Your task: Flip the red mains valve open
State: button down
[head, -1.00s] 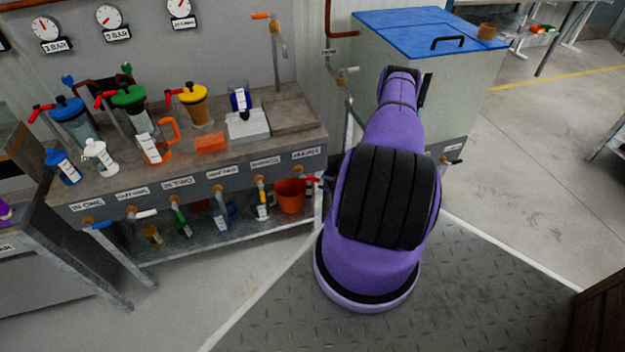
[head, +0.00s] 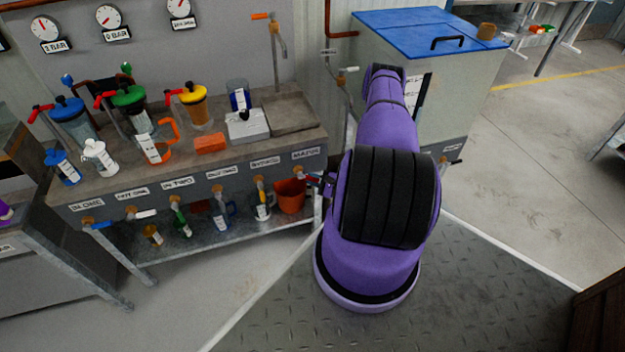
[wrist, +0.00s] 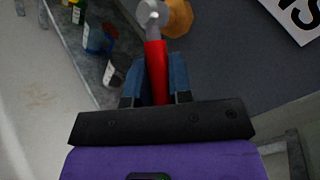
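The red mains valve handle (wrist: 156,70) shows in the wrist view, running from a grey metal joint at the brass-coloured fitting (wrist: 178,18) down between my fingers. My gripper (wrist: 157,75) has one blue finger on each side of the handle, with little or no gap visible. I cannot tell whether the fingers press on it.
The bench front (head: 200,187) carries several other valves, including a blue-handled one (head: 101,225) and a white-handled one (head: 143,214). An orange bucket (head: 290,196) stands on the lower shelf close to my gripper. A blue-lidded tank (head: 430,35) stands behind my arm.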

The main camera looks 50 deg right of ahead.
jog(key=shift+d+r, duration=0.1)
jog(key=shift+s+d+r+n+g+h, duration=0.15)
jog(key=shift+r+n+g, duration=0.15)
jog(key=shift+n+g, duration=0.15)
jog(key=shift+d+r+n+g+h, duration=0.15)
jog(key=shift+r+n+g, duration=0.2)
jog(key=shift+g, duration=0.2)
jog(key=shift+s+r+n+g+h, duration=0.15)
jog(key=shift+r+n+g+h, duration=0.8)
jog(key=shift+g, duration=0.35)
jog(key=shift+n, duration=0.25)
jog(key=c, duration=1.3)
grip_release()
jog(key=v, duration=1)
jog(key=shift+s+r, duration=0.25)
jog(key=shift+s, duration=0.1)
